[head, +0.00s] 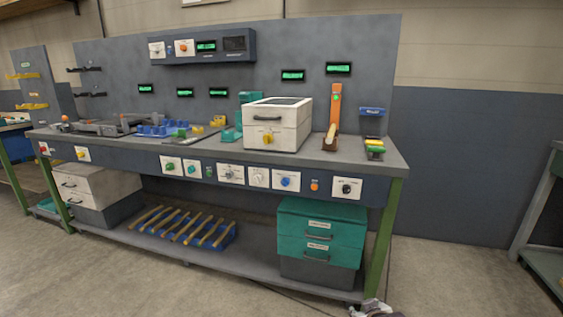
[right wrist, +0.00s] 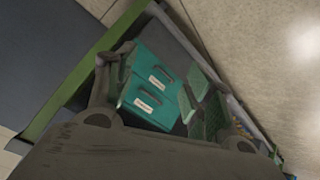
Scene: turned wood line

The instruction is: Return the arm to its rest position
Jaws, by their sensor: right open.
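My right gripper (right wrist: 165,95) shows in the right wrist view, its dark fingers spread apart, with nothing seen held between them. Beyond them is the teal drawer unit (right wrist: 155,82) with two white labels and dark handles, seen tilted. The same drawer unit (head: 320,236) stands on the lower shelf at the right end of the bench in the head view. A small grey piece at the bottom edge of the head view (head: 372,306) looks like part of my right arm or gripper. My left gripper is not in view.
The workbench (head: 390,158) has green legs (head: 385,235) and a lower shelf (head: 255,258) with several wooden-handled tools. A white box (head: 278,125) stands on top. Another bench (head: 548,225) is at the far right. The floor (head: 455,275) between the benches is clear.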

